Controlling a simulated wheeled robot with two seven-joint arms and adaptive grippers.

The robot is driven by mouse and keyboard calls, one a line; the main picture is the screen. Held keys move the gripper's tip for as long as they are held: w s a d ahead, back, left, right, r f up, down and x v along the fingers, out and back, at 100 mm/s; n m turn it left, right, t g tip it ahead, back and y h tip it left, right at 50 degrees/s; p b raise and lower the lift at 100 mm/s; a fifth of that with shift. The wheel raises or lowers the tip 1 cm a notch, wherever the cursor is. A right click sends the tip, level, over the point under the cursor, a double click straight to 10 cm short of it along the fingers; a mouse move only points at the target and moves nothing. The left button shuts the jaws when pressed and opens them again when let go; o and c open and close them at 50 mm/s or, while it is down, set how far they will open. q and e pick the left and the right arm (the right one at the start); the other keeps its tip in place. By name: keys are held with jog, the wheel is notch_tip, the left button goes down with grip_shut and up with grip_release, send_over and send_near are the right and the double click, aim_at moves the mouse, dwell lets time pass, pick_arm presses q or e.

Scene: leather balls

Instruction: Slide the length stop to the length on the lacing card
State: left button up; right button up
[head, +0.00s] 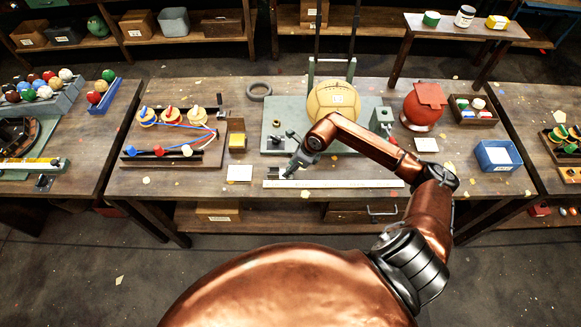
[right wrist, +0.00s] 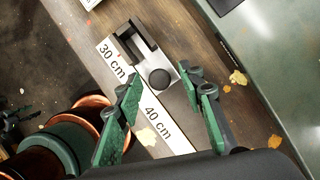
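The length stop (right wrist: 143,45), a metal block with a black bracket and a round dark knob (right wrist: 159,79), sits on the white ruler (right wrist: 166,128) between the 30 cm and 40 cm labels. In the head view the ruler (head: 340,184) lies along the table's front; the stop is small beside my gripper. My right gripper (right wrist: 168,90) is open, its green fingers apart on either side of the knob, not visibly gripping it. It also shows in the head view (head: 292,170). White cards lie left (head: 239,173) and right (head: 426,144); their print is unreadable. My left gripper is out of view.
A tan ball (head: 333,102) stands on a green-grey base behind my right arm. A board with spools and laces (head: 172,137) is at left.

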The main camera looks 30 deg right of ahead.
jog(key=shift+c, duration=0.2)
grip_shut()
dwell(0.5)
